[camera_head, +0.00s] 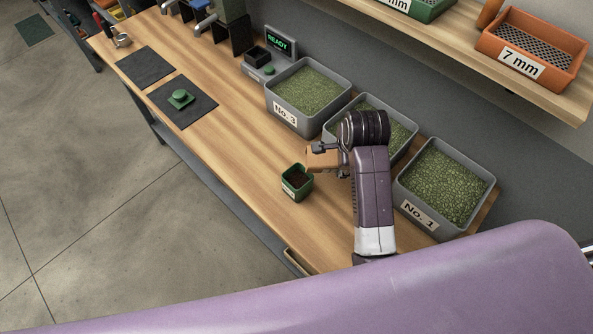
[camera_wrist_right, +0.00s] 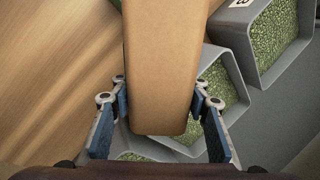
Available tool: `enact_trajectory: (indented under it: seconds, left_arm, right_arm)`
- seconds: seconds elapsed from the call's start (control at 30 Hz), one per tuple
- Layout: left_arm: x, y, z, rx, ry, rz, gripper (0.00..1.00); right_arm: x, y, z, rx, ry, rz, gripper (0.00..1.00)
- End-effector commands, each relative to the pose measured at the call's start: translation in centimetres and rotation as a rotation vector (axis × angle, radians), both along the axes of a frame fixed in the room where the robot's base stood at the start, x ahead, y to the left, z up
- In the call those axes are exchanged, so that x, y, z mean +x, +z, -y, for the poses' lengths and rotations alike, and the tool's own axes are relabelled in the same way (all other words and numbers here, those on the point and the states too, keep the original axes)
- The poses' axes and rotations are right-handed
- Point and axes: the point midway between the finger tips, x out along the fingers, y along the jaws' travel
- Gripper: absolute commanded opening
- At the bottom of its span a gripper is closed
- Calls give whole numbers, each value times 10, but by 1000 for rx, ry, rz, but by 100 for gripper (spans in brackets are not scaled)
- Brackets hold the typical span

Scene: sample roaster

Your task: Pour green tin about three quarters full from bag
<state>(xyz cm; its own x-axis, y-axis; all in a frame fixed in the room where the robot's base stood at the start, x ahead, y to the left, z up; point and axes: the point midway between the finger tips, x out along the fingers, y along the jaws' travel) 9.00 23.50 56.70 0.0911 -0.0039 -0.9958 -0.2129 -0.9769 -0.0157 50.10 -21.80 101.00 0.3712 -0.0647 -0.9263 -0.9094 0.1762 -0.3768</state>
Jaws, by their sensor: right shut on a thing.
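The green tin (camera_head: 297,183) stands open on the wooden bench, with dark brown content visible inside; its exact level is hard to tell. My right gripper (camera_head: 328,160) is shut on the brown paper bag (camera_head: 318,158), just above and behind the tin. The bag appears tipped over, with its left end near the tin's far rim; its mouth and any falling stream cannot be made out. In the right wrist view, the bag (camera_wrist_right: 165,60) lies between the two blue-padded fingers of that gripper (camera_wrist_right: 160,88). My left gripper is not in view.
Grey bins of green beans (camera_head: 310,92) line the back of the bench, one partly behind my right arm. A green lid (camera_head: 180,98) lies on a dark mat (camera_head: 197,112). A scale display (camera_head: 281,43) reads READY.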

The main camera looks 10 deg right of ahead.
Motion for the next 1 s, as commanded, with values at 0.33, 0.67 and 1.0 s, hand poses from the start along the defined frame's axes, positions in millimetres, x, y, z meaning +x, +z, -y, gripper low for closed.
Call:
enact_trajectory:
  seconds: [0.33,0.67,1.0]
  left_arm:
    - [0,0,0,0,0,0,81]
    - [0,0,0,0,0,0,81]
    - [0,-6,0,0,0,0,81]
  right_arm:
    - [10,-20,-29,51,6,20,16]
    - [6,-13,-29,-50,7,-6,16]
    - [13,-13,-27,-35,42,4,16]
